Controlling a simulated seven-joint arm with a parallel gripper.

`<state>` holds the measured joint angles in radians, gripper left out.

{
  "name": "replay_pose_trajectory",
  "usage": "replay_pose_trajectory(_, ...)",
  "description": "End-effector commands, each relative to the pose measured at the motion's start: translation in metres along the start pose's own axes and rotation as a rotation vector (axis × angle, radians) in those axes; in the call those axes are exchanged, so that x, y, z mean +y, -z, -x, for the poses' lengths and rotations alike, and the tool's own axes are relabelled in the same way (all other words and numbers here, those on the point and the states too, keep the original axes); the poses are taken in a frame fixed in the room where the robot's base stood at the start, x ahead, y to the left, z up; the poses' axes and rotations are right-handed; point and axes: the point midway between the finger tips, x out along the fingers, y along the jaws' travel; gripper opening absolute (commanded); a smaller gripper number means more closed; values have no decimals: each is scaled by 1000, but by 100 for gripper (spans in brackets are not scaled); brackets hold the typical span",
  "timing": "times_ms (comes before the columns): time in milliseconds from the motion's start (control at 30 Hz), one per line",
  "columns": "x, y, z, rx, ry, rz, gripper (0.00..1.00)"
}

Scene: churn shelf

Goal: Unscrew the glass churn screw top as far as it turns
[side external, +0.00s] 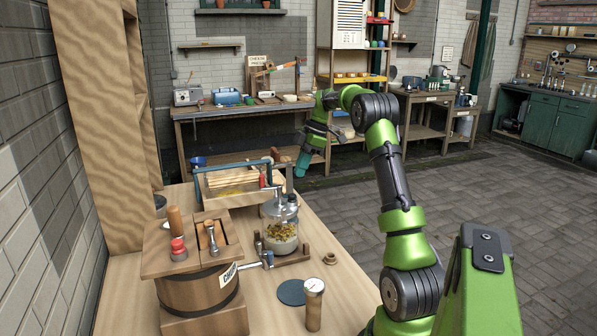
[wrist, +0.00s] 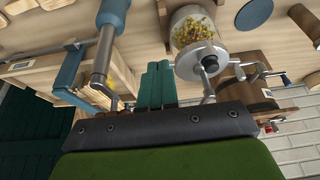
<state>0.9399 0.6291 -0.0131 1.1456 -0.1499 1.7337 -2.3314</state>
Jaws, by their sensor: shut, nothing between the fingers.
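The glass churn (side external: 280,233) is a clear jar with yellow-green bits inside, upright on the wooden table in the side external view. Its grey metal screw top (side external: 280,207) sits on the jar, with a crank on it. In the wrist view the jar (wrist: 195,25) is at the upper middle, its grey top (wrist: 203,62) facing my camera. My gripper (side external: 302,165) is in the air above and beyond the churn, apart from it. In the wrist view its teal fingers (wrist: 157,75) are together and empty, left of the top.
A wooden barrel churn (side external: 200,290) stands left of the jar. A blue-framed wooden press (side external: 235,180) is behind it; its blue-handled shaft (wrist: 104,50) shows close left of my fingers. A dark round disc (side external: 291,292) and a wooden cylinder (side external: 313,311) are at the front.

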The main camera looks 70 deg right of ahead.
Motion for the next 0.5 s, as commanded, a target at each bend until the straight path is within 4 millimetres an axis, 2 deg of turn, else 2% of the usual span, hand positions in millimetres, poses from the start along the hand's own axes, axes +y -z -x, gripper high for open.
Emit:
replay_pose_trajectory(100, -1, 0, -25, 1, 3, 0, 0)
replay_pose_trajectory(300, 0, 29, -33, 0, 0, 2, 0)
replay_pose_trajectory(500, 0, 37, -36, 0, -2, 0, 0)
